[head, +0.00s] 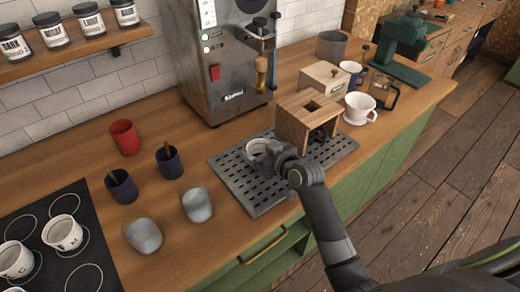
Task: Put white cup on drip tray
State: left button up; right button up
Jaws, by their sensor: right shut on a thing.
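The white cup (256,146) is over the left part of the dark slotted drip tray (250,194) in the head view. My right gripper (273,153) is shut on the cup from its right side and hides part of it. The cup looks upright. I cannot tell whether its base touches the tray. My left gripper is not in view.
A wooden stand (293,120) is on the tray's right part, close to my right gripper. A grey machine (222,75) is behind. A white handled vessel (360,108) and a glass server (383,90) stand to the right. Glasses (196,205) and dark cups (122,187) stand left.

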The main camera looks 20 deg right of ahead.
jog(key=o, duration=0.7)
jog(key=shift+f, duration=0.15)
jog(key=shift+c, duration=0.2)
jog(key=o, duration=0.4)
jog(key=shift+o, duration=0.2)
jog(key=shift+r, duration=0.25)
jog(key=b+v, duration=0.1)
jog(key=v, duration=1.1)
